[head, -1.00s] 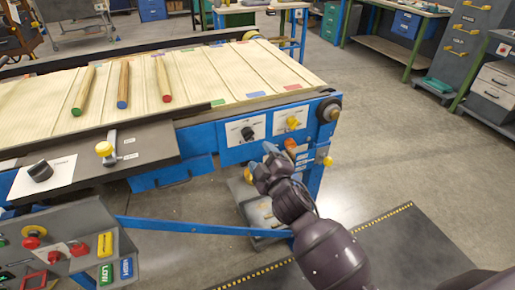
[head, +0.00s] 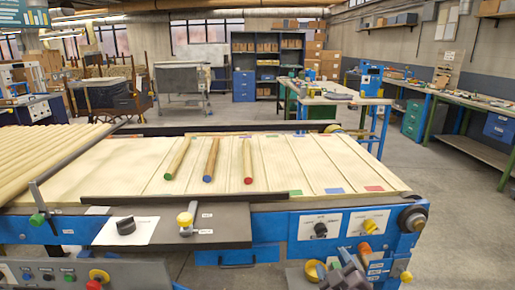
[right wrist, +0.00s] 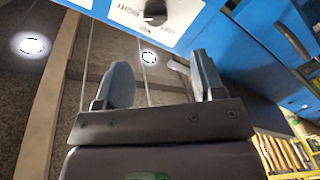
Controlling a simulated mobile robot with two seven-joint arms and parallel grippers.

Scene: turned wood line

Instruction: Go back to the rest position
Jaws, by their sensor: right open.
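My right gripper (head: 345,272) is at the bottom edge of the head view, in front of the blue machine frame below the control panels. In the right wrist view my right gripper (right wrist: 163,76) has its two blue-grey fingers apart, with nothing between them. A white panel with a black knob (right wrist: 155,10) shows beyond the fingertips. My left gripper is not in view. Three wooden rods, with a green end (head: 178,158), a blue end (head: 211,160) and a red end (head: 247,161), lie apart on the slatted belt (head: 325,152).
Benches stand behind. Open floor (head: 455,220) lies to the right.

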